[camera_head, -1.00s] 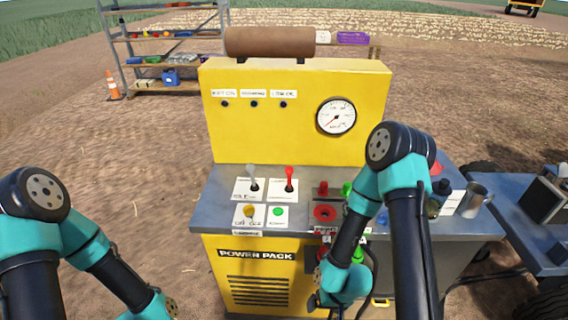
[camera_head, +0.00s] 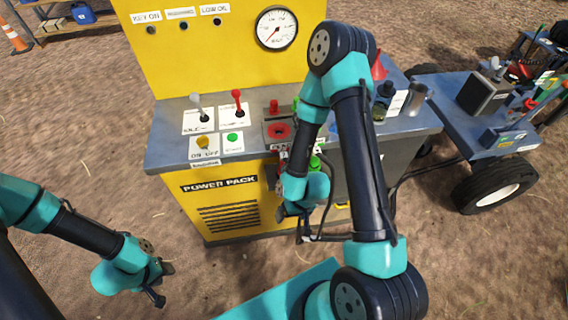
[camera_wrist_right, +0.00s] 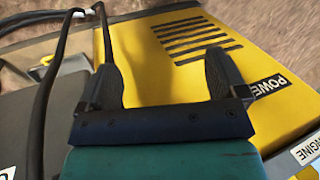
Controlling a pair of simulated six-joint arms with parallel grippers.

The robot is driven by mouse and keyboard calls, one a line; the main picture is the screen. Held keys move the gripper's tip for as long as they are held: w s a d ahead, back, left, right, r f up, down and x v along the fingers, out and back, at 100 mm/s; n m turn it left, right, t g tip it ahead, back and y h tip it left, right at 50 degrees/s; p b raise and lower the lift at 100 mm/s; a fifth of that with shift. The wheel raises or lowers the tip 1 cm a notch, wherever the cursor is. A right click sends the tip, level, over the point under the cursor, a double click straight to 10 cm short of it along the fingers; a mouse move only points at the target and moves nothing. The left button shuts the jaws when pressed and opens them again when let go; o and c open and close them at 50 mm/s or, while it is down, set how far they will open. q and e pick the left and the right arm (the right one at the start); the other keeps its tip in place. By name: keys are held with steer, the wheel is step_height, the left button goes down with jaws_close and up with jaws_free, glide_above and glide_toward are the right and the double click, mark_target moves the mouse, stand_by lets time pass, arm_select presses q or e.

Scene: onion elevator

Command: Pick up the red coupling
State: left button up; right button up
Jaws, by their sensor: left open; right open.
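Red fittings sit on the power pack's control deck: a red round socket (camera_head: 279,130) and a red knob (camera_head: 273,106) behind it. Which red part is the coupling is unclear; the area below the deck edge is partly hidden by my right arm. My right gripper (camera_head: 292,214) is in front of the yellow power pack, below the deck edge. In the right wrist view its fingers (camera_wrist_right: 161,78) are wide apart with nothing between them, and no red part shows there. My left gripper (camera_head: 160,284) is open and empty, low at the left above the ground.
The yellow power pack (camera_head: 225,215) stands in the middle with a grey deck (camera_head: 172,150). A green fitting (camera_head: 315,162) shows beside my right arm. Black cables (camera_wrist_right: 64,55) run near the right gripper. A wheeled trailer (camera_head: 485,150) stands at the right. Ground at the left is open.

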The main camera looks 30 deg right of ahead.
stand_by(0.4)
steer(key=c, duration=0.9)
